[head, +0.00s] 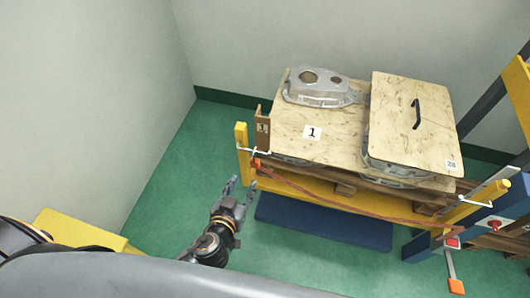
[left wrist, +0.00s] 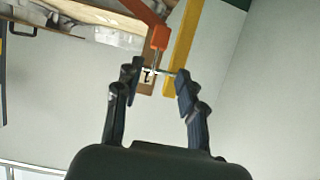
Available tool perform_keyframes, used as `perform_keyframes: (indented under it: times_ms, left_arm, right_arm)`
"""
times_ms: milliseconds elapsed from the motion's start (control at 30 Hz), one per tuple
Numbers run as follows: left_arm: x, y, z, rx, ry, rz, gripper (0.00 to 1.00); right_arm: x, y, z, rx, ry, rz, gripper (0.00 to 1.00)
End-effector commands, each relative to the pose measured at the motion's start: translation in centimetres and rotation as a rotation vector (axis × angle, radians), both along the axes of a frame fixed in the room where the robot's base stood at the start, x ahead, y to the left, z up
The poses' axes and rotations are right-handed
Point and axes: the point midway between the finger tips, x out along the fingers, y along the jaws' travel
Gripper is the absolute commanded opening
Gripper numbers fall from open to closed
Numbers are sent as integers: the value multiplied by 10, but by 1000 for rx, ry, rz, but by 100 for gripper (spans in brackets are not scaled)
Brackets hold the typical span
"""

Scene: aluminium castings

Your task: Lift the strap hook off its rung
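The orange strap (head: 340,205) runs slack across the front of the yellow rack. Its left end has an orange fitting (head: 256,163) and a thin silver hook (head: 253,150) at the left yellow post (head: 241,140). The left wrist view shows the orange fitting (left wrist: 160,37) with the silver hook (left wrist: 152,71) below it, beyond my fingertips. How the hook sits on its rung is too small to tell. My left gripper (head: 241,183), also in the left wrist view (left wrist: 157,80), is open and empty, below and in front of the hook. My right gripper is not in view.
A wooden board marked 1 (head: 312,133) bears an aluminium casting (head: 318,88). A second board with a black handle (head: 416,113) lies to its right, above more castings. A blue beam (head: 325,222) lies below. Green floor (head: 165,185) is clear to the left.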

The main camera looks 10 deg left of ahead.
Motion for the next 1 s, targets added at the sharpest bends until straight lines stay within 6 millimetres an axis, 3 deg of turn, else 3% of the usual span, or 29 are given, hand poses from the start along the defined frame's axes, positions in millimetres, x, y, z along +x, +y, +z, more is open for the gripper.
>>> perform_keyframes:
  times_ms: [167, 500, 733, 1000]
  left_arm:
    - [16, -4, -3, -6, -11, -13, 40]
    - [72, -5, -28, -5, -9, -11, 40]
    - [85, -5, -35, -4, -7, -10, 40]
    - [116, -3, -54, -4, -9, -11, 40]
  right_arm:
    - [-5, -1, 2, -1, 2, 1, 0]
    - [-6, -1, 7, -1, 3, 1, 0]
    - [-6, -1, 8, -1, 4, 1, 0]
    - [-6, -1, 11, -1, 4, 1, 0]
